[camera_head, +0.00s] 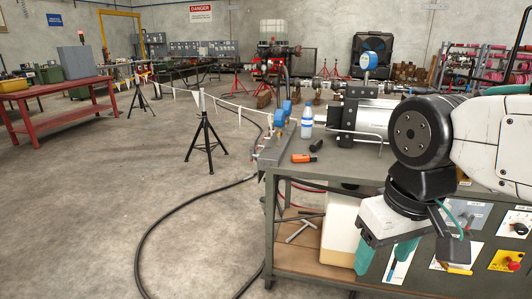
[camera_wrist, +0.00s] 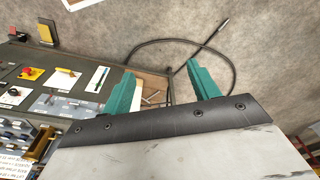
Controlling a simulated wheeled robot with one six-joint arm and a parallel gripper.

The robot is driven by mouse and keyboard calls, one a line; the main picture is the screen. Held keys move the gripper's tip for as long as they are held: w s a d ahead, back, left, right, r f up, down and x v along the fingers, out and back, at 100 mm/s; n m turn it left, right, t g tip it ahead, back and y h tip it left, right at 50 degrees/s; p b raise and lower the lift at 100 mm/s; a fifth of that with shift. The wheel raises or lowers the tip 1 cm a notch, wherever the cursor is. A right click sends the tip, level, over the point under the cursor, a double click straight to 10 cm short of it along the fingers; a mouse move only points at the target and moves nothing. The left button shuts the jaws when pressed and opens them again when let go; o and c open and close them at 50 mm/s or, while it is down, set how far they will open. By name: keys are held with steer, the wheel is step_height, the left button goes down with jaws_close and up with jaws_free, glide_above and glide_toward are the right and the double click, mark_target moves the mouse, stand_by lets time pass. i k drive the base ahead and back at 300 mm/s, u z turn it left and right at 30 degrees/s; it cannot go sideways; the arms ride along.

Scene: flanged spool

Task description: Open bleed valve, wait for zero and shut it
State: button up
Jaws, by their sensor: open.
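My gripper (camera_head: 385,262) is open and empty in front of the bench's control panel (camera_head: 474,232), its two teal fingers pointing down. In the wrist view my gripper (camera_wrist: 160,75) shows both fingers apart with nothing between them. The panel holds a yellow handle (camera_head: 456,268), a red button on yellow (camera_head: 507,260) and a white-labelled control (camera_wrist: 97,79); I cannot tell which is the bleed valve. A blue-rimmed gauge (camera_head: 370,62) stands above the pump on the bench; its reading is too small to make out.
The bench top (camera_head: 330,165) carries a blue-white bottle (camera_head: 307,122) and an orange-handled tool (camera_head: 303,158). A pale canister (camera_head: 341,228) stands on the lower shelf. A black hose (camera_head: 150,240) curves over the floor. A black tripod stand (camera_head: 207,140) stands left; floor there is mostly clear.

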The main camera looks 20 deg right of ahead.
mark_target(251, 155)
steer(key=u, duration=0.45)
steer(key=i, duration=1.8)
steer(key=z, duration=0.55)
steer(key=i, duration=0.5)
steer(key=z, duration=0.3)
